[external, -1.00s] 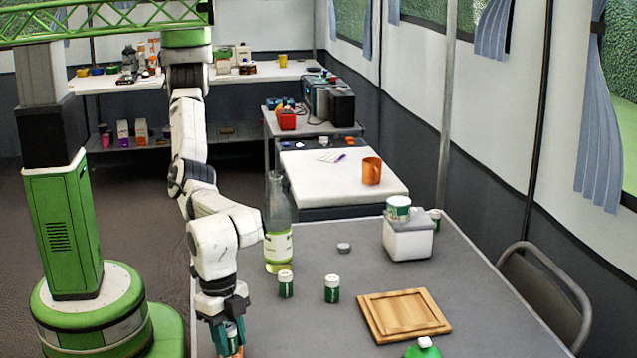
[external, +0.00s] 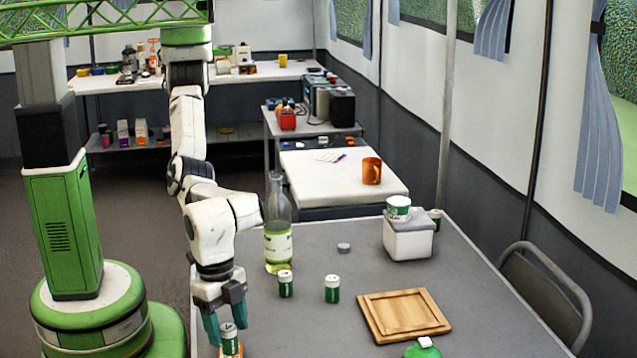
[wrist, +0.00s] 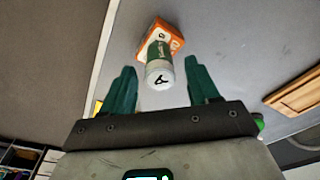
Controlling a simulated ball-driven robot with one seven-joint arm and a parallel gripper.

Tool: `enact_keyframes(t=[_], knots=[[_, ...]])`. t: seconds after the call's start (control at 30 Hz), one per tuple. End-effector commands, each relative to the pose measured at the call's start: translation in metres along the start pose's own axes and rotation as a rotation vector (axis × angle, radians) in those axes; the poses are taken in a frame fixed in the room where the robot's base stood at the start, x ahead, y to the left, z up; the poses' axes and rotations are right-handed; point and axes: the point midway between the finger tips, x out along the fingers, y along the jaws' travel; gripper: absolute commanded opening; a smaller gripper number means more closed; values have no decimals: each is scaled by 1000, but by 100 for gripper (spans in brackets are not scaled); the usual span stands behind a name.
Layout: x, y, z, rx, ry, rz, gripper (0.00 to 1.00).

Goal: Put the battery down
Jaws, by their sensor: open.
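The battery (external: 229,337) is a small green cylinder with a white top. It stands upright, apparently on an orange and white box (external: 238,352) at the near left of the grey table. In the wrist view the battery (wrist: 159,68) shows its white end towards me, with the box (wrist: 166,35) behind it. My gripper (external: 227,322) is open just above the battery, its teal fingers apart on either side. In the wrist view both fingers (wrist: 160,75) are clear of the battery. The box's lower part is cut off in the external view.
Two similar green cylinders (external: 286,284) (external: 332,289) and a bottle (external: 278,238) stand farther back. A wooden board (external: 403,315) lies to the right, with a green object (external: 422,349) in front. A grey-white container (external: 408,238) stands at the back right. The table middle has free room.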

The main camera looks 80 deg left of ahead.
Motion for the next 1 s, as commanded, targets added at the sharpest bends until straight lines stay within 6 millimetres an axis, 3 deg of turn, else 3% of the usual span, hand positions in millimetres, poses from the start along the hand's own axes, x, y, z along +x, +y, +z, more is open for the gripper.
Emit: enact_keyframes(t=[0.2, 0.4, 0.6, 1.0], knots=[[-49, 0, -1, 0, 4, 1, 60], [-78, 0, 0, 0, 0, 1, 60], [-90, 0, 0, 1, 0, 0, 60], [-90, 0, 0, 1, 0, 0, 60]])
